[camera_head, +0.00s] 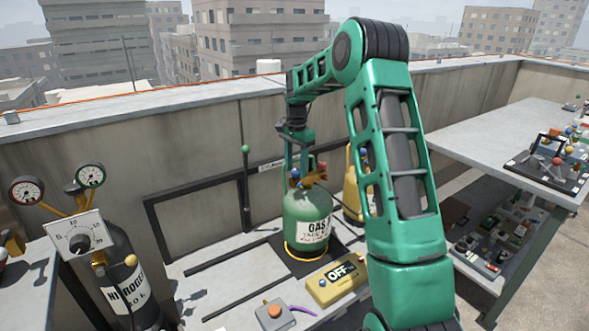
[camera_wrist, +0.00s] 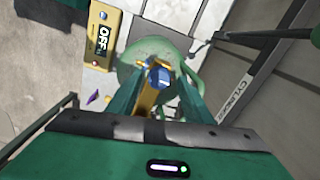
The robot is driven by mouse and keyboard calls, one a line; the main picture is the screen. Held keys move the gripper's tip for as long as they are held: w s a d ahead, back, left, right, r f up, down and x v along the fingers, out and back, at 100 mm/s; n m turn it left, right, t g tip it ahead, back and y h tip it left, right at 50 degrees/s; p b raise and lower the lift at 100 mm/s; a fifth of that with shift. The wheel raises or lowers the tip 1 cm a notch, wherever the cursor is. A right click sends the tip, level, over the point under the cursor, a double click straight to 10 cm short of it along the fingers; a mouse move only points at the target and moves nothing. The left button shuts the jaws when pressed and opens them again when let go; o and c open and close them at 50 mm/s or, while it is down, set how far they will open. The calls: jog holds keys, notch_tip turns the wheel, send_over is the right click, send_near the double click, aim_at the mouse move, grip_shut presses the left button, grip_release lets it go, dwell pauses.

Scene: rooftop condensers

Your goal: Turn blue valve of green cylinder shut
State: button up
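The green cylinder (camera_head: 305,222), lettered GAS, stands upright on a dark mat by the wall. Its blue valve (camera_head: 295,173) is at the top left of its brass fittings, next to a red knob (camera_head: 322,167). My gripper (camera_head: 295,158) points down over the cylinder top. In the wrist view the blue valve (camera_wrist: 159,77) lies between the two green fingers of my gripper (camera_wrist: 162,74), with a narrow gap seen on each side. I cannot tell whether the fingertips have reached its depth. The cylinder top (camera_wrist: 150,50) shows beyond, partly hidden.
A yellow box reading OFF (camera_head: 338,280) and a grey box with an orange button (camera_head: 272,311) sit in front. A yellow cylinder (camera_head: 353,190) stands behind right, a dark nitrogen cylinder (camera_head: 120,285) left. A green-knobbed lever (camera_head: 246,180) rises left of the cylinder. A workbench (camera_head: 490,140) stands right.

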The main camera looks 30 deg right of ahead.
aim_at(296, 171)
notch_tip(296, 171, up, 11)
jog(key=shift+f, duration=0.15)
dwell(0.5)
dwell(0.4)
